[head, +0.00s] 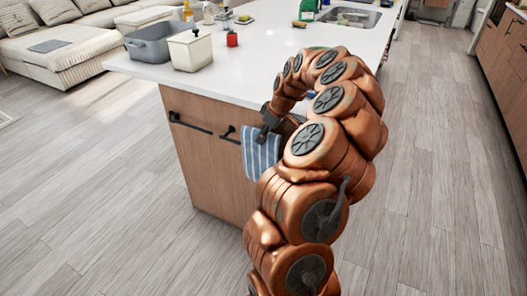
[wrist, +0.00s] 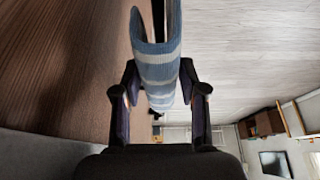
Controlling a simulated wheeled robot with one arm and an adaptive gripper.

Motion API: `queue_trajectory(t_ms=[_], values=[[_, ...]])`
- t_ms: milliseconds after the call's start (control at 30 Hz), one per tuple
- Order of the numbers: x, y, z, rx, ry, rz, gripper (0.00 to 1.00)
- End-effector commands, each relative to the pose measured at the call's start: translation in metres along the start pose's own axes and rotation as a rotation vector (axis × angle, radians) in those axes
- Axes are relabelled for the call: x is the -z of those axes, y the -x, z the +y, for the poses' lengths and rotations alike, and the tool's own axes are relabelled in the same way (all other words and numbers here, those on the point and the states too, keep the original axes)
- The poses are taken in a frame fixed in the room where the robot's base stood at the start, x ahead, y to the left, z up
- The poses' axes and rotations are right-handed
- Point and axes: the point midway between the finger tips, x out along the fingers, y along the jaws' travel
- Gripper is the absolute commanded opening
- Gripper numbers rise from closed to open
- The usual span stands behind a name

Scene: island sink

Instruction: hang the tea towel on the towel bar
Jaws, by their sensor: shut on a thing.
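The blue and white striped tea towel (head: 260,156) hangs folded from my gripper (head: 268,122), close to the end panel of the island in the head view. In the wrist view the towel (wrist: 160,72) lies between the two fingers of my gripper (wrist: 161,90), with its folded edge curling beyond them. My gripper is shut on it. My arm hides part of the panel on the right.
The white countertop (head: 262,78) overhangs the panel. The floor left of the island is clear.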

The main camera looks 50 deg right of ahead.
Motion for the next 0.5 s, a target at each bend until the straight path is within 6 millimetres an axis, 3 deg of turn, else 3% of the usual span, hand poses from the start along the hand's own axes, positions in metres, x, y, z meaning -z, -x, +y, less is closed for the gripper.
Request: queue_trajectory(t_ms=[100, 367, 500], values=[[-0.007, -0.017, -0.001, 0.001, 0.000, 0.000, 0.00], [-0.013, -0.030, 0.000, 0.000, -0.001, 0.000, 0.00], [-0.021, -0.048, 0.001, -0.002, -0.003, 0.001, 0.00]])
